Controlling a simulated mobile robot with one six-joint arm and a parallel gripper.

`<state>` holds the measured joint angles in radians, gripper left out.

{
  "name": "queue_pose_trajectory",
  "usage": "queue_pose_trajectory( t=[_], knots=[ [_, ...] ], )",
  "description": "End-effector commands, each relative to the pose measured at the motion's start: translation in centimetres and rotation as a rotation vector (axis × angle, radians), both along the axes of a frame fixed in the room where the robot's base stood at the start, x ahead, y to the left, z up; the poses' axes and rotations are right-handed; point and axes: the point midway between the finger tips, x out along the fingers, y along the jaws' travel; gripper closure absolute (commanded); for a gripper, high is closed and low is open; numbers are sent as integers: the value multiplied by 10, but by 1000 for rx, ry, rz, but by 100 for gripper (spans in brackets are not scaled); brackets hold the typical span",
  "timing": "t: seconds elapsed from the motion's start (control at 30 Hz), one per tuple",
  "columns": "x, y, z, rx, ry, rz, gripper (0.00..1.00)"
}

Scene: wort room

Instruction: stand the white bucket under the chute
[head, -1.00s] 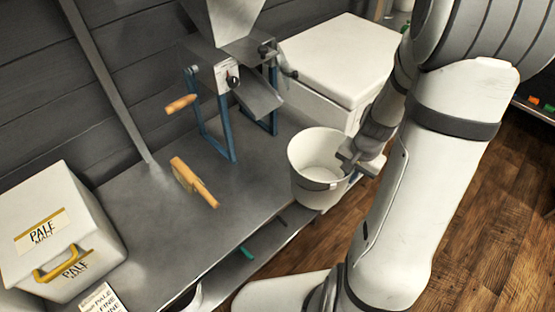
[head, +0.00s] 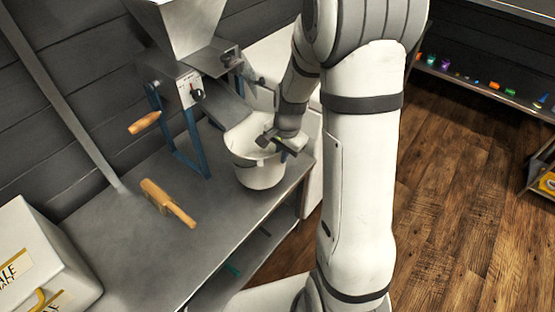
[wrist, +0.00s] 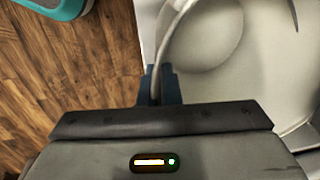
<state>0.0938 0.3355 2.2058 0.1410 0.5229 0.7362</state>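The white bucket (head: 258,175) is upright near the front edge of the metal bench, close beside the lower end of the grey chute (head: 222,108) on the mill. In the head view the chute's lip meets the bucket's far rim; I cannot tell whether it reaches over the opening. My gripper (head: 268,140) is at the bucket's right side, shut on its rim. In the wrist view the blue-grey finger pads (wrist: 158,84) pinch the bucket's pale rim (wrist: 172,35). Whether the bucket's base touches the bench is unclear.
The mill has a hopper (head: 178,25), blue legs (head: 196,143) and a wooden-handled crank (head: 145,123). A wooden tool (head: 166,202) lies on the bench (head: 125,240). A malt box (head: 40,265) stands left. A white chest (head: 285,55) stands behind my arm.

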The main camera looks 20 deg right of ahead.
Motion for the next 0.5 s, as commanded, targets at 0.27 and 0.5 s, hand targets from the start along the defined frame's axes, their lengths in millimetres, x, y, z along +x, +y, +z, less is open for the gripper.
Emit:
queue_pose_trajectory(
  t=[0.27,0.5],
  knots=[
    [11,11,-19,0,5,0,100],
    [12,11,-35,0,0,3,100]
  ],
)
